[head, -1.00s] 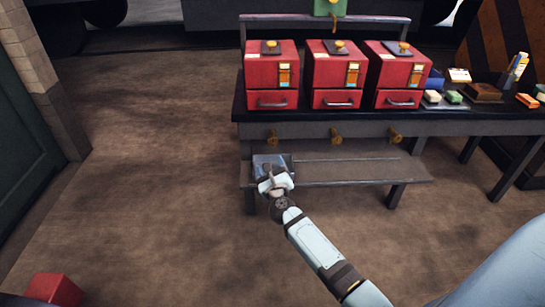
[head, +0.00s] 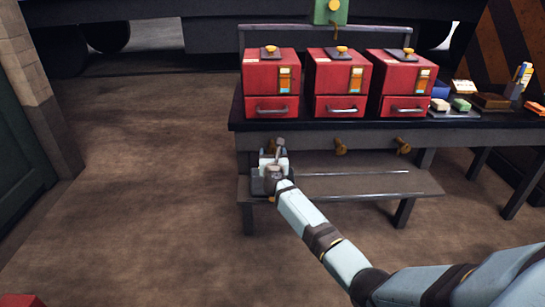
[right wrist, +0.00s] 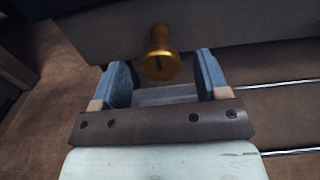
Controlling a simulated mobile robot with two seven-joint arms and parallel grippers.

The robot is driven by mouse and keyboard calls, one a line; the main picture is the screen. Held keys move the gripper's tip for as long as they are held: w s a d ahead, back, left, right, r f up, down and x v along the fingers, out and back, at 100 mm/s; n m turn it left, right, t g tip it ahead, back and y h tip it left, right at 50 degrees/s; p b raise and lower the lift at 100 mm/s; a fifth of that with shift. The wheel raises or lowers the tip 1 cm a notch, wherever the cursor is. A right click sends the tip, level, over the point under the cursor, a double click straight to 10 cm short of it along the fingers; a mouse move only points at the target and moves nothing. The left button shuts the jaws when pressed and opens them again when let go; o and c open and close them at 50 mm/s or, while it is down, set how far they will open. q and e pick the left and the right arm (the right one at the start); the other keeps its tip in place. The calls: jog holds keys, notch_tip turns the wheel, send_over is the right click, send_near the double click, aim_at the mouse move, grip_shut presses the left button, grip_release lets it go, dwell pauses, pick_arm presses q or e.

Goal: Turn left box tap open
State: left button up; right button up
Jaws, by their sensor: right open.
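The left red box (head: 270,78) stands on the dark bench, with a drawer at its front. Its brass tap (right wrist: 160,60) sticks out from the bench's front edge in the right wrist view, with a dark slot along it. In the head view my gripper largely hides this tap. My right gripper (head: 273,157) is in front of the bench edge, below the left box. In the right wrist view its two fingers (right wrist: 163,75) are apart, with the tap seen between and just beyond their tips. I cannot tell whether they touch it. My left gripper is out of view.
The middle tap (head: 341,146) and right tap (head: 403,145) sit under the middle box (head: 336,80) and right box (head: 402,82). A low shelf (head: 350,184) runs beneath. Small blocks and a brush holder lie at the bench's right.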

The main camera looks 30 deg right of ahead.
jog(key=shift+b+x, duration=0.3)
jog(key=shift+x, duration=0.75)
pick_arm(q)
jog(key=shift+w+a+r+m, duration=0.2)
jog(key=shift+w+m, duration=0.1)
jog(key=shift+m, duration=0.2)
pick_arm(e)
jog(key=shift+w+d, duration=0.1)
jog(key=shift+w, duration=0.1)
jog(key=c, duration=0.9)
